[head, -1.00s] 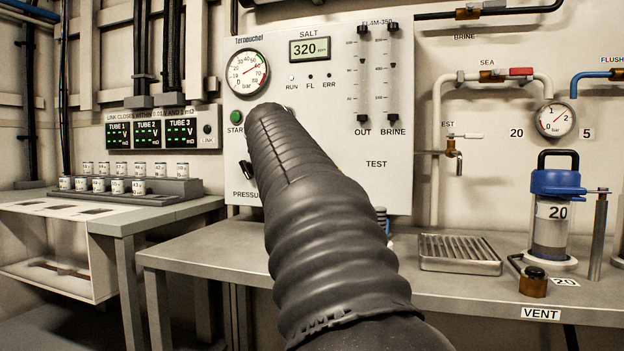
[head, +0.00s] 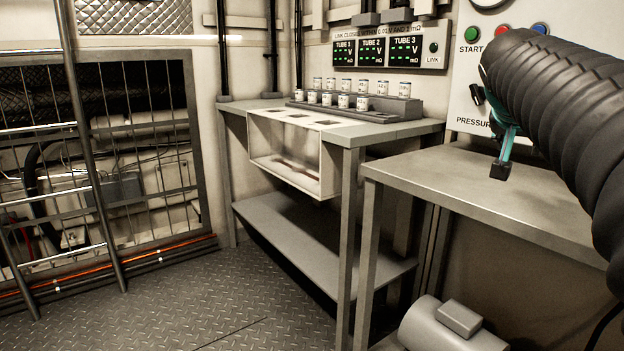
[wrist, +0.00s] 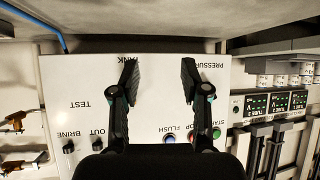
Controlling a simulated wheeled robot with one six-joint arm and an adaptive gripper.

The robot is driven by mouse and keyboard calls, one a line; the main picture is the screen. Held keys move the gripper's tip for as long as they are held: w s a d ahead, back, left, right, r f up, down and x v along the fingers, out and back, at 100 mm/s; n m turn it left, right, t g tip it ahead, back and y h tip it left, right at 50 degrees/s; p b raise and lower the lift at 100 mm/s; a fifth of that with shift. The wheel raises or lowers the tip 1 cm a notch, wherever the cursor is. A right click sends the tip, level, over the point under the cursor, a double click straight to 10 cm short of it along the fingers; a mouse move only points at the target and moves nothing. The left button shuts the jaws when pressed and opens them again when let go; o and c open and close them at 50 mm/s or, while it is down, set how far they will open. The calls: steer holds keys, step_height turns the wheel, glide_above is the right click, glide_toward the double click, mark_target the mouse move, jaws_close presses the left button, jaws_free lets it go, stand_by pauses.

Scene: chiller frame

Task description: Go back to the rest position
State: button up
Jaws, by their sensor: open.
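My gripper (wrist: 160,80) is open and empty in the wrist view, its two black fingers spread apart in front of the white control panel (wrist: 75,85). The panel's labels appear upside down there. In the head view my gripper (head: 503,158) shows only in part, with a teal link and a black fingertip, above the grey bench (head: 470,185) and in front of the panel (head: 468,72). My ribbed black arm sleeve hides the rest of it. The green start button (head: 471,34) and the pressure knob (head: 477,95) are just left of the sleeve.
A rack (head: 395,105) with several small canisters stands on the left bench (head: 375,133), below the tube displays (head: 377,51). A grey tank (head: 440,328) is under the right bench. The metal floor (head: 200,300) is clear.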

steer(key=s+a+f+n+g+y+p, duration=0.2)
steer(key=s+a+f+n+y+p, duration=0.4)
steer(key=s+a+f, duration=1.5)
step_height(320, 180, down, 2)
steer(key=a+n+y, duration=0.1)
steer(key=n+y, duration=0.1)
steer(key=shift+f+n+g, duration=0.2)
steer(key=shift+n+g, duration=0.1)
steer(key=shift+s+a, duration=0.1)
